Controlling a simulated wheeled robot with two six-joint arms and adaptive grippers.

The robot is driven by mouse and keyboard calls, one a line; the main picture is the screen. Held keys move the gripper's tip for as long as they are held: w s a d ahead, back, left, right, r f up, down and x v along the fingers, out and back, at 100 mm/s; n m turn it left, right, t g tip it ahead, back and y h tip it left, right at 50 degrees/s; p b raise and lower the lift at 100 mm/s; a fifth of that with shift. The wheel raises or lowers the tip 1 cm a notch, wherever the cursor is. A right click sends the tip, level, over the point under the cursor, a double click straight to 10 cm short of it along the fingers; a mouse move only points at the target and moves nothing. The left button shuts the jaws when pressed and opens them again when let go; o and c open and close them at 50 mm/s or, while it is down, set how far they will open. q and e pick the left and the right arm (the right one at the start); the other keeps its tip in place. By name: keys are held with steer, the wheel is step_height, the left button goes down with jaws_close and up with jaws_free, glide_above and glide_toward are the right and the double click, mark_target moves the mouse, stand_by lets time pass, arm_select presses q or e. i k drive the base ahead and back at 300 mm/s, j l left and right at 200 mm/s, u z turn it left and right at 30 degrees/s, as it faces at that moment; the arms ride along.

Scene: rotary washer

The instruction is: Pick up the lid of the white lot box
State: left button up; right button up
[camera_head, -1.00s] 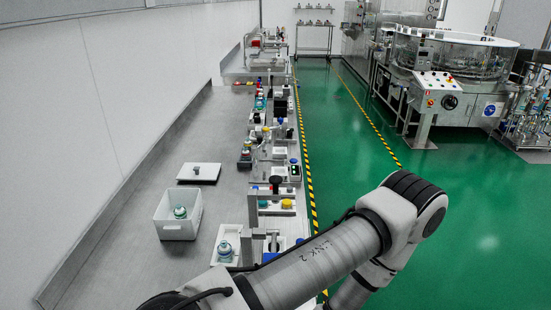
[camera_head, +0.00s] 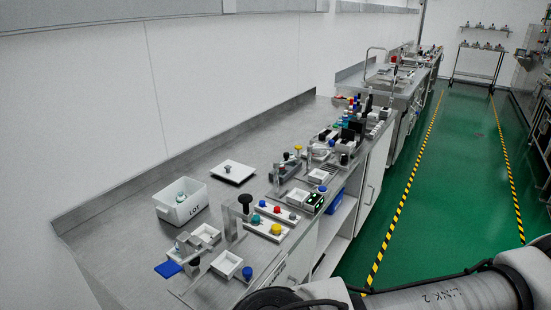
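The white lot box (camera_head: 181,207) stands open on the steel counter, with "LOT" printed on its side and a pale bottle with a greenish label (camera_head: 181,197) inside. The lid (camera_head: 233,172), a flat white plate with a small dark knob, lies on the counter behind and to the right of the box, apart from it. Neither gripper is in view. Only an arm link of mine shows at the lower right, well away from the lid.
The steel counter (camera_head: 122,218) has clear room left of the box and around the lid. White trays, coloured knobs and small fixtures (camera_head: 277,222) crowd its front edge. A wall runs behind. Green floor (camera_head: 405,225) with yellow-black stripes lies to the right.

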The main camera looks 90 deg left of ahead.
mark_target(236, 172)
steer(key=i+j+u, duration=0.15)
steer(key=i+u, duration=1.1)
